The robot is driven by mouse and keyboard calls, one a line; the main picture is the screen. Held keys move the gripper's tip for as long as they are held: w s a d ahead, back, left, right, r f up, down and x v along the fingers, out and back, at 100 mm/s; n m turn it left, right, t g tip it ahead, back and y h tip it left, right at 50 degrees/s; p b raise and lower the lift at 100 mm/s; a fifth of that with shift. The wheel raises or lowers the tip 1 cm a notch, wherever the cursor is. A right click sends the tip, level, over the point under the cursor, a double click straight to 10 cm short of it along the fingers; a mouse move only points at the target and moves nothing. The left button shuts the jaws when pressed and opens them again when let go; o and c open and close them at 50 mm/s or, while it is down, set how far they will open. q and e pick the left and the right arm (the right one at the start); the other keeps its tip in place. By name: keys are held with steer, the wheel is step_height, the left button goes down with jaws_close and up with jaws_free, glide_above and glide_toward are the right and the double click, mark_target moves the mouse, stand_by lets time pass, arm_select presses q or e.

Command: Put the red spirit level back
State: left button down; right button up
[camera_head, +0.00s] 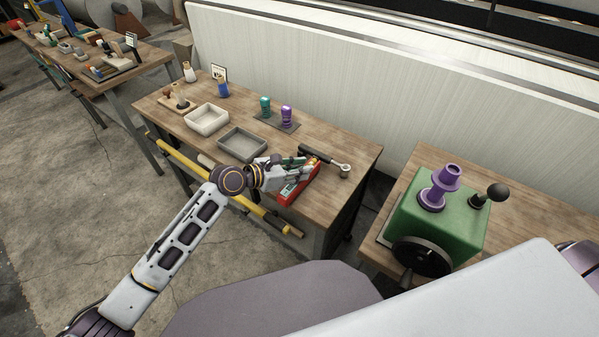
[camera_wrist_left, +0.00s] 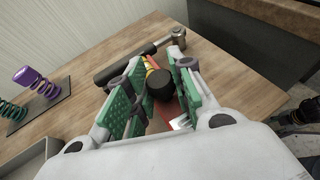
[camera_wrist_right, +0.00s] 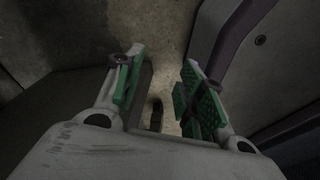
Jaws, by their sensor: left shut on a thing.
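The red spirit level (camera_head: 297,189) is at the front right of the middle workbench, a long red body with a pale patch, partly hidden by my left gripper (camera_head: 305,170). In the left wrist view, my left gripper (camera_wrist_left: 156,95) is shut around a black round part with a yellow band, with the red body of the level (camera_wrist_left: 170,108) showing just behind and below. The pads hide most of the grip. I cannot tell whether the level touches the bench. My right gripper (camera_wrist_right: 157,85) is open and empty, away from the bench.
A black-handled ratchet (camera_head: 343,169) lies just behind the left gripper. A green machine (camera_head: 462,219) stands on the right bench. A yellow rail (camera_head: 190,168) runs along the front.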

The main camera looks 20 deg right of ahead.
arm_select(q)
steer(key=shift+f, duration=0.4)
arm_select(e)
steer(key=shift+w+a+r, duration=0.15)
steer(key=shift+w, duration=0.75)
arm_select(q)
steer(key=c, duration=1.7)
jaws_free()
steer(key=shift+f, duration=0.15)
steer(key=o, duration=0.5)
steer(key=shift+c, duration=0.2)
arm_select(e)
steer(key=shift+s+d, duration=0.3)
steer(key=shift+d, duration=0.4)
steer(key=shift+w, duration=0.1)
